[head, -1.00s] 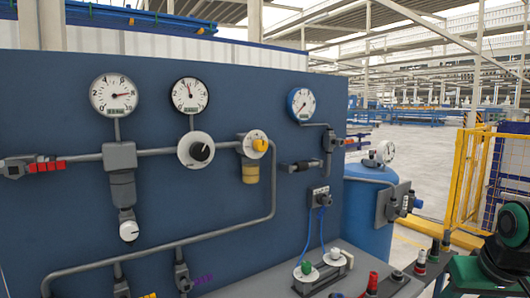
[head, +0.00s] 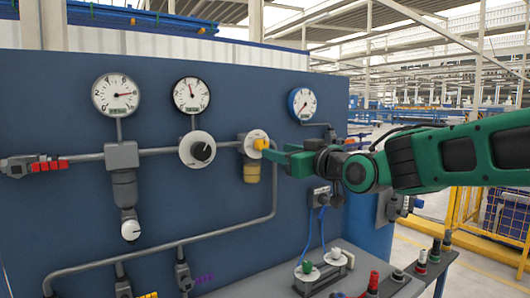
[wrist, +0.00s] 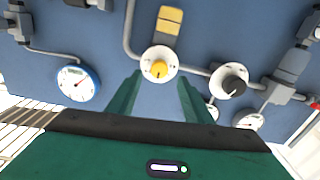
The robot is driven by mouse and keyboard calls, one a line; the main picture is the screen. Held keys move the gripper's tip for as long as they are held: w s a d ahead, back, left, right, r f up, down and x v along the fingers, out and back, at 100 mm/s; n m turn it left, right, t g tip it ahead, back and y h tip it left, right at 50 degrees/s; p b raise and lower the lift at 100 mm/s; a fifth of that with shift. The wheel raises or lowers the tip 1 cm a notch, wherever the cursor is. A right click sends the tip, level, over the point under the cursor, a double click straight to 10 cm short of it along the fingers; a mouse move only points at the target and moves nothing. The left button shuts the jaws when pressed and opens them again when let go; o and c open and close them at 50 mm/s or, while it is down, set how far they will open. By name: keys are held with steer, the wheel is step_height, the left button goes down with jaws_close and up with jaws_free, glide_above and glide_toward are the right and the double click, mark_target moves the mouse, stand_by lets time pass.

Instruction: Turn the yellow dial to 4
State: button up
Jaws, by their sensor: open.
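The yellow dial (head: 261,145) sits on a round white plate (head: 248,143) on the blue panel, above a yellow cylinder. In the wrist view the yellow dial (wrist: 159,69) shows on its white plate, ahead of and between my fingers. My green gripper (head: 272,152) reaches in from the right, its fingertips close to the dial. In the wrist view my gripper (wrist: 158,80) is open and empty, one finger on each side of the dial. I cannot tell whether a finger touches it. The numbers on the plate are too small to read.
A black dial (head: 202,151) on a white plate sits left of the yellow one. Gauges (head: 191,95) hang above, with a blue-rimmed gauge (head: 302,103) at the upper right. Grey pipes (head: 150,152) run across the panel. A bench (head: 250,288) with fittings stands below.

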mark_target(261, 145)
steer(key=x, duration=0.7)
steer(key=shift+w, duration=0.2)
steer(key=shift+a, duration=0.1)
steer(key=c, duration=1.1)
steer(key=shift+o, duration=0.2)
